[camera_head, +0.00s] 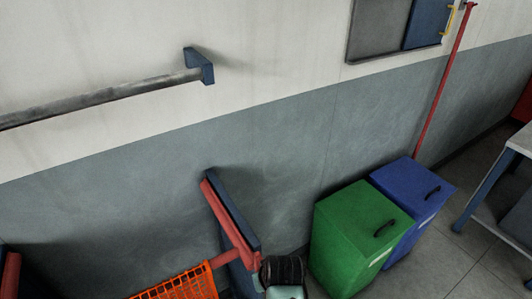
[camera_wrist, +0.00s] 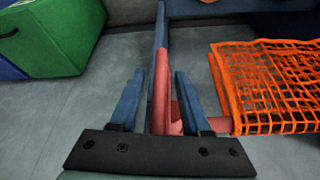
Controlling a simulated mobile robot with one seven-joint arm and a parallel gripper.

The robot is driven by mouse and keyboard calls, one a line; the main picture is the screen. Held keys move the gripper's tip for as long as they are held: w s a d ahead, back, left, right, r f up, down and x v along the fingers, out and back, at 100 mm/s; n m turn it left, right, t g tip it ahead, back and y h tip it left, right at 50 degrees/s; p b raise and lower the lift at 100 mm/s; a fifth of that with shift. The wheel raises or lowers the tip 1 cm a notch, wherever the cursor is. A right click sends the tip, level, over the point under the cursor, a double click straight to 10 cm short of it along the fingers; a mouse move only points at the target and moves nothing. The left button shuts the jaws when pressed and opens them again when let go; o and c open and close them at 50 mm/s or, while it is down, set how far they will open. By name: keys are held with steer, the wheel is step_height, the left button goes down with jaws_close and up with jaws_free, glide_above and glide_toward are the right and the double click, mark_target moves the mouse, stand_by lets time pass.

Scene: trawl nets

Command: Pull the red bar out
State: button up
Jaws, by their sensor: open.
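A red bar (camera_head: 230,215) runs along a blue upright (camera_head: 237,208) at the bottom centre of the head view. In the wrist view the red bar (camera_wrist: 163,85) lies between the two blue fingers of my gripper (camera_wrist: 159,75), with the blue upright (camera_wrist: 160,25) beside and beyond it. The fingers are apart, with a gap visible on the left side of the bar. I cannot tell whether the right finger touches it. A red crosspiece (camera_wrist: 220,125) meets it near the right finger and runs toward an orange net (camera_wrist: 265,85). In the head view my arm hides the bar's lower part.
The orange net (camera_head: 180,285) hangs left of the upright. A green bin (camera_head: 350,235) and a blue bin (camera_head: 410,195) stand against the wall to the right. A grey rail (camera_head: 100,100) is fixed to the wall. Open floor (camera_head: 450,265) lies at right.

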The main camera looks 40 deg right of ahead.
steer(key=shift+d+f, duration=0.1)
jaws_close()
stand_by(1.4)
